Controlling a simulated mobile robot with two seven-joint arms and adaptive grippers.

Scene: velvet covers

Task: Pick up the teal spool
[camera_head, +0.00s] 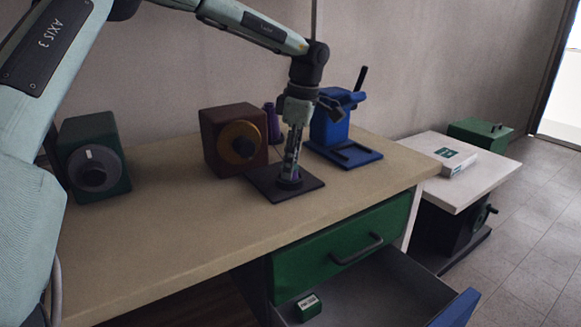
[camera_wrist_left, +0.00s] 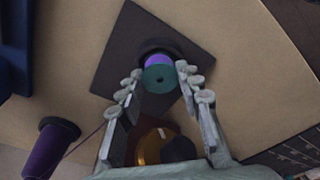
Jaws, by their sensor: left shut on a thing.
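The teal spool shows in the left wrist view as a teal round end (camera_wrist_left: 160,79) with a purple band (camera_wrist_left: 157,61) behind it. It stands at a black round base on a dark square mat (camera_wrist_left: 120,60), which also lies on the bench in the head view (camera_head: 262,183). My left gripper (camera_head: 291,172) points down over the mat; in the left wrist view its fingers (camera_wrist_left: 162,84) lie on both sides of the spool, shut on it. The fingers hide most of the spool in the head view. My right gripper is not in view.
A blue stand (camera_head: 333,128) is close right of the gripper. A green box with a grey dial (camera_head: 92,165) is at left.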

